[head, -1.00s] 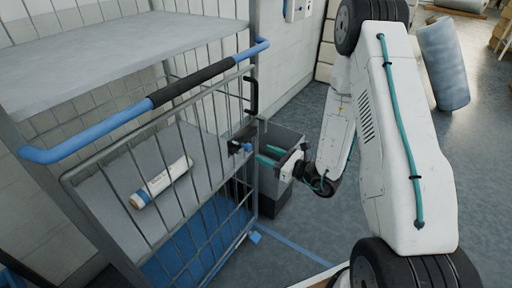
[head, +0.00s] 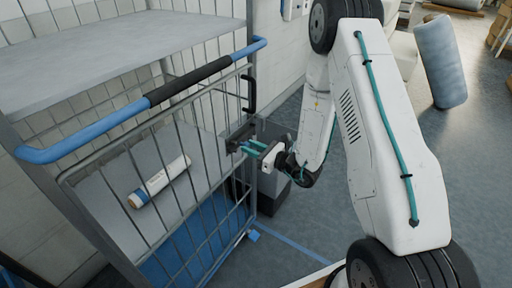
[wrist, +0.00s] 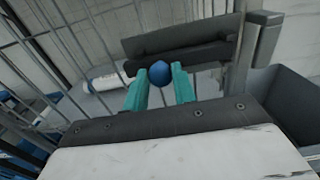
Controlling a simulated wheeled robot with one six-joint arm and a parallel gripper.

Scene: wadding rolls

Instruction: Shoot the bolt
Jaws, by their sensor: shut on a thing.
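The bolt (head: 241,131) is a dark fitting on the right edge of the barred cage gate (head: 165,200). In the wrist view the bolt's dark bars (wrist: 185,48) run across in front of my gripper, toward a grey post at right. Its round blue knob (wrist: 158,71) sits between the two teal fingers. My gripper (head: 246,147) reaches the bolt from the right and is shut on the knob. The fingers partly hide the knob in the head view.
The cage trolley has a grey shelf (head: 110,65) and a blue and black push bar (head: 185,88). A white roll (head: 160,182) lies on the lower shelf. A dark grey bin (head: 272,190) stands just behind the gripper. Open floor (head: 400,135) lies to the right.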

